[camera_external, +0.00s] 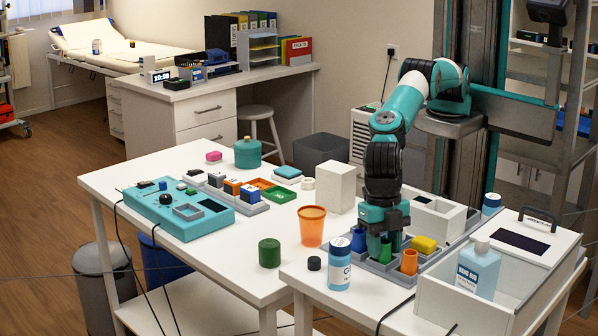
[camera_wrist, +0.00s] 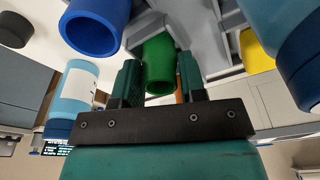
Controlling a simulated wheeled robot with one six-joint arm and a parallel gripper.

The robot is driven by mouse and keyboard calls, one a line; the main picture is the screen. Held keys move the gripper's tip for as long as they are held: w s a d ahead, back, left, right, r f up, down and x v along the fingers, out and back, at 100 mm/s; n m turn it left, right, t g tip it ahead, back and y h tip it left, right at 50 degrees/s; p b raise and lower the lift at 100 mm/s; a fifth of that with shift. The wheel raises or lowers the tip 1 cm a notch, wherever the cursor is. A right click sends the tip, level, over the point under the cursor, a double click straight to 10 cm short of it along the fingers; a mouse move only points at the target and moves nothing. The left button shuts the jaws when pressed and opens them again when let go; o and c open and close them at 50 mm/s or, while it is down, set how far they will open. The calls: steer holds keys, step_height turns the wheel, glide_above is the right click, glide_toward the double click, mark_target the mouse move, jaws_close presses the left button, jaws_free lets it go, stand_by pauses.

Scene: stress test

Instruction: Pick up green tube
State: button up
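The green tube (camera_external: 385,252) stands in a grey rack (camera_external: 430,258) on the front table, directly below my gripper (camera_external: 385,232). In the wrist view the green tube (camera_wrist: 159,68) shows its open round end between the two dark teal fingers of my gripper (camera_wrist: 159,85). The fingers stand apart, one on each side of the tube and very close to its walls. Whether they press on it cannot be told. The tube's far end is hidden in the rack.
A labelled bottle (camera_external: 339,266) and an orange cup (camera_external: 312,226) stand to the left.

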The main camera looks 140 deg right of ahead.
steer(key=c, duration=0.4)
steer(key=shift+c, duration=0.2)
steer(key=shift+r, duration=0.1)
steer(key=shift+r, duration=0.65)
step_height(320, 180, up, 19)
steer(key=p, duration=0.6)
steer(key=shift+f, duration=0.2)
